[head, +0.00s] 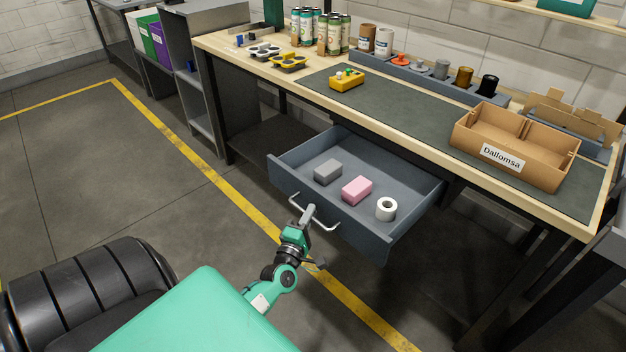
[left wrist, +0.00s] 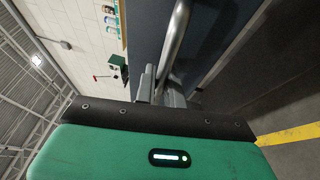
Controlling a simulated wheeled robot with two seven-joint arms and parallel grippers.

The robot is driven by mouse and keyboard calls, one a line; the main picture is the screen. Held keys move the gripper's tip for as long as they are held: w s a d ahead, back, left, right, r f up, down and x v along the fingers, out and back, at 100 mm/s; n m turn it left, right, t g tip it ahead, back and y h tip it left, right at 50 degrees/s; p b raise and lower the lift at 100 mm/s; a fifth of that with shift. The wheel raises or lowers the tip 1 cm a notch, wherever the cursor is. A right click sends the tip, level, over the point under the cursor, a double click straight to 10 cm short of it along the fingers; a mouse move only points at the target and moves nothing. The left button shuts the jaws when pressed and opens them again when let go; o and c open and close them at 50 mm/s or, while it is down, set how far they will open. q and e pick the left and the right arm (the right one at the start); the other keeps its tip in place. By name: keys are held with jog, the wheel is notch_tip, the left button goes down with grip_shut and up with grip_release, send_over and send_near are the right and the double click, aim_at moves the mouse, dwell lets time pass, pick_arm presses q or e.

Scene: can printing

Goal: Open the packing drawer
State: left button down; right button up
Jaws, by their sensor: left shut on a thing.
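The packing drawer (head: 403,226) is a grey-blue drawer under the workbench, pulled well out in the head view. Inside lie a grey block (head: 328,171), a pink block (head: 356,190) and a white roll (head: 386,208). Its light metal bar handle (head: 322,220) is on the front panel. My left gripper (head: 306,213) is at the handle's left part, shut on it. In the left wrist view the handle bar (left wrist: 176,40) runs between the fingers (left wrist: 160,84), close to the drawer front. My right gripper is in neither view.
The workbench (head: 222,47) carries a green mat (head: 415,115), an open cardboard box (head: 552,163), several cans (head: 338,33) and a yellow holder (head: 347,82). Shelving (head: 205,60) stands at the left. The floor in front of the drawer is clear, with a yellow line (head: 190,155).

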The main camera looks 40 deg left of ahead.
pick_arm(q)
jog(key=c, duration=1.5)
grip_release()
